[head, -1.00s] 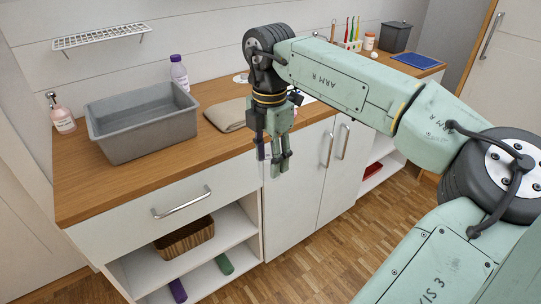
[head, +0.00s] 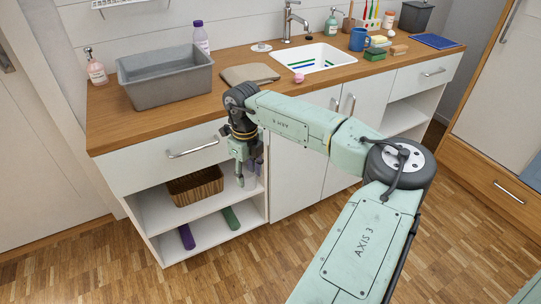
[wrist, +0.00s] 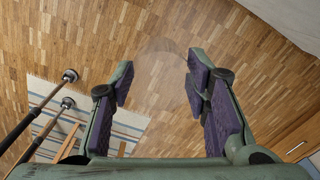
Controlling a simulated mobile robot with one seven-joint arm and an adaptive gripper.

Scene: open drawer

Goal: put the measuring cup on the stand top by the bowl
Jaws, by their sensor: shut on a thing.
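My gripper (head: 249,172) hangs in front of the cabinet's open shelves, below the counter edge. In the wrist view its purple-padded fingers (wrist: 160,75) stand apart, shut on a faint, see-through thing (wrist: 157,92), which I take to be the clear measuring cup. Its outline is only a pale round haze against the floor, so its tilt cannot be told. I see no bowl and no stand top in either view.
The wooden counter (head: 125,129) holds a grey tub (head: 165,85), a folded cloth (head: 249,74), a sink (head: 320,56) and a blue mug (head: 358,40). A basket (head: 195,186) sits on the shelf. A striped rug (wrist: 62,119) and dark rods lie left in the wrist view. The parquet floor is open.

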